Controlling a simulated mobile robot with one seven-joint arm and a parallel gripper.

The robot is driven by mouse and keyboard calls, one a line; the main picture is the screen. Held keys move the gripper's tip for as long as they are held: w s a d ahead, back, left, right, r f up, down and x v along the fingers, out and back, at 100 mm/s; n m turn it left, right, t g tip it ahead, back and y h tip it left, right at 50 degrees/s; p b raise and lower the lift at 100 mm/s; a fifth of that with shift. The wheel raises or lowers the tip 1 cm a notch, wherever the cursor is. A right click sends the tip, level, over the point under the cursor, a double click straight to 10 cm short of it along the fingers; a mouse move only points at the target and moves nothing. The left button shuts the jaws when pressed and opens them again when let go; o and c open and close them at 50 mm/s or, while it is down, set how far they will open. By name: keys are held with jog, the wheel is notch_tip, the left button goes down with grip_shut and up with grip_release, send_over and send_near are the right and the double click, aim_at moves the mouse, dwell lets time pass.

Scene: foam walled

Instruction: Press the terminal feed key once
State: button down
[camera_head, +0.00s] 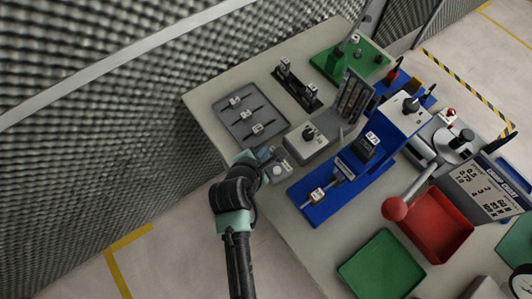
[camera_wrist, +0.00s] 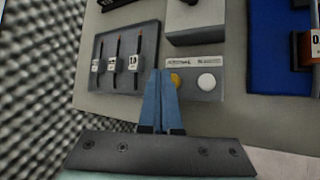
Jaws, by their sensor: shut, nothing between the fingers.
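A small grey key panel (camera_wrist: 196,66) with two round keys shows in the wrist view, at the near edge of the table. Its left key (camera_wrist: 175,79) is yellow and its right key (camera_wrist: 207,81) is white. Each has a small label above it, too blurred to read, so I cannot tell which is the terminal feed key. My gripper (camera_wrist: 160,74) is shut and empty. Its fingertips appear just left of the yellow key; I cannot tell whether they touch the panel. In the head view my gripper (camera_head: 268,154) is beside the panel (camera_head: 281,171), partly covering it.
A grey tray (camera_head: 247,122) with several tagged rods lies left of the panel. A grey box unit (camera_head: 309,141) stands just behind it, and a blue fixture (camera_head: 325,205) to the right. Red (camera_head: 440,226) and green (camera_head: 380,266) trays lie farther right.

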jog(key=shift+f, duration=0.45)
jog(key=shift+f, duration=0.55)
dwell(0.9)
jog(key=shift+r, duration=0.15)
jog(key=shift+r+p, duration=0.8)
jog(key=shift+p, duration=0.1)
jog(key=shift+r, duration=0.1)
notch_tip(320, 180, up, 5)
jog(key=p, duration=0.5)
dwell(0.5)
